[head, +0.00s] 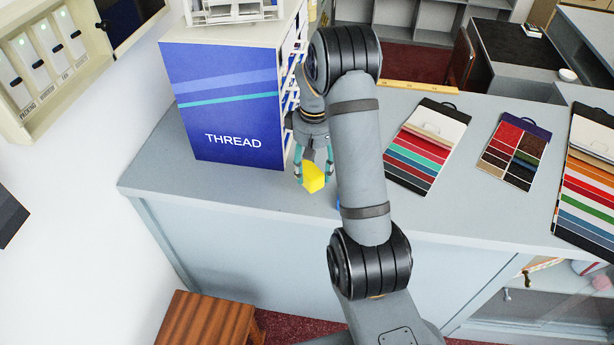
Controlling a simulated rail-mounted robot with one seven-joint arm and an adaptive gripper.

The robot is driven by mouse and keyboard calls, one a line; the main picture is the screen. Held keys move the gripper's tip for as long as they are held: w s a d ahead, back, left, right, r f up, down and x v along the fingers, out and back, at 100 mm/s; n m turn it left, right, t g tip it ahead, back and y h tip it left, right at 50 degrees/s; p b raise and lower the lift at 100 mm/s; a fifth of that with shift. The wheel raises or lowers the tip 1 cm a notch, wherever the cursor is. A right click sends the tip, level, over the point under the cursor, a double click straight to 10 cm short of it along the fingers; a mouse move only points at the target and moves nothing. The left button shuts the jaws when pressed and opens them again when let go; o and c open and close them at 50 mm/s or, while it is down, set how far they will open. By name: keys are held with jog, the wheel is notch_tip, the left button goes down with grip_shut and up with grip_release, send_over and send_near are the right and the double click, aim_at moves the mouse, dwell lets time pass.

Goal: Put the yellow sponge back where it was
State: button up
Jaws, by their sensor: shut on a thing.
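The yellow sponge (314,177) is in the head view, left of the picture's middle, at the lower end of my gripper (314,172). My gripper points down and its teal fingers are shut on the sponge, one finger on each side. The sponge is over the grey counter (230,187), just right of the front corner of the blue thread cabinet (225,105). I cannot tell whether the sponge touches the counter. A small blue thing (338,201) shows at the edge of my arm, mostly hidden behind it.
The thread cabinet stands close on the left of my gripper. Swatch boards (427,147) (513,150) lie on the counter to the right. A yellow ruler (420,88) lies along the back edge. A wooden stool (207,320) stands on the floor in front.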

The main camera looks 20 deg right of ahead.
aim_at(308, 167)
jog(key=shift+w+a+f, duration=0.2)
jog(key=shift+a+f, duration=0.2)
jog(key=shift+a, duration=0.3)
notch_tip(308, 167, down, 4)
jog(key=shift+f+p, duration=0.1)
jog(key=shift+p, duration=0.8)
jog(key=shift+f+b, duration=0.2)
jog(key=shift+b, duration=0.1)
jog(key=o, duration=0.9)
jog(key=shift+r, duration=0.1)
jog(key=shift+o, duration=0.5)
notch_tip(308, 167, up, 12)
jog(key=shift+r+b, duration=0.2)
jog(key=shift+b, duration=0.45)
